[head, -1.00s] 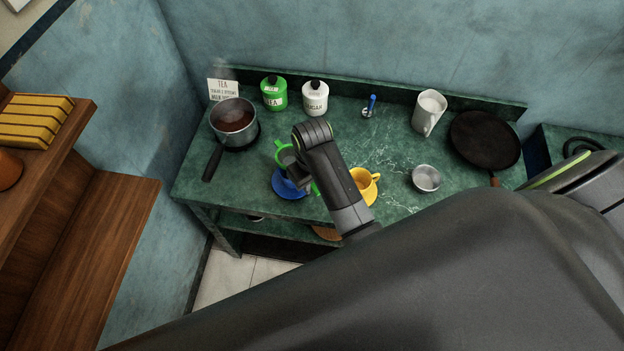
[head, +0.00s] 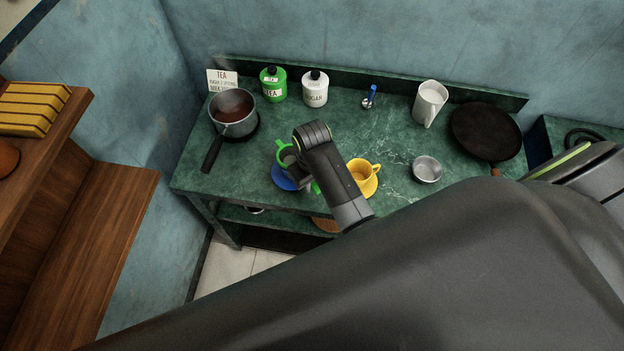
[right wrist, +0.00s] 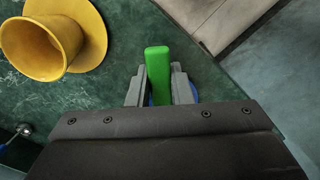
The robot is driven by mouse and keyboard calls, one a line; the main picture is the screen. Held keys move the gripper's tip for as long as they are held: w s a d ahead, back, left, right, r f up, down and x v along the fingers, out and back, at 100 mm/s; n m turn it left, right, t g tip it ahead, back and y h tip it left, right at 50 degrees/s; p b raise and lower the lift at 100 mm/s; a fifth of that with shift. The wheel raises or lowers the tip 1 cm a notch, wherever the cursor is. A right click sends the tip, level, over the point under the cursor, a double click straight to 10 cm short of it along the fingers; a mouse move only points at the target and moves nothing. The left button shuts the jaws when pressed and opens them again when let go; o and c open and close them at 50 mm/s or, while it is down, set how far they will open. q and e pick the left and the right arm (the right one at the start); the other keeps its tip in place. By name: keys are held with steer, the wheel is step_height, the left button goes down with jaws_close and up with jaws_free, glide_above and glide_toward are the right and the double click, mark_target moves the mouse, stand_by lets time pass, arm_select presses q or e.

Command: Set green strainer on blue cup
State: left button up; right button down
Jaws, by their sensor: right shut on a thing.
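The green strainer (head: 281,150) is over the blue saucer (head: 283,180) near the counter's front edge in the head view. My right gripper (head: 306,179) is shut on its green handle, which stands between the fingers in the right wrist view (right wrist: 158,72). The blue cup is mostly hidden by the strainer and my right arm, so I cannot tell whether the strainer touches its rim. A little blue (right wrist: 192,92) shows behind the fingers in the right wrist view. My left gripper is not in view.
A yellow cup (head: 358,172) on a yellow saucer stands right of my gripper. A pot (head: 233,125) is at the left, with canisters (head: 273,86) behind. A metal bowl (head: 427,169), white jug (head: 430,103) and pan (head: 486,131) are at the right.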

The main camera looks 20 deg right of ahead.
steer(key=shift+f, duration=0.5)
steer(key=c, duration=1.2)
jaws_free()
steer(key=shift+c, duration=0.2)
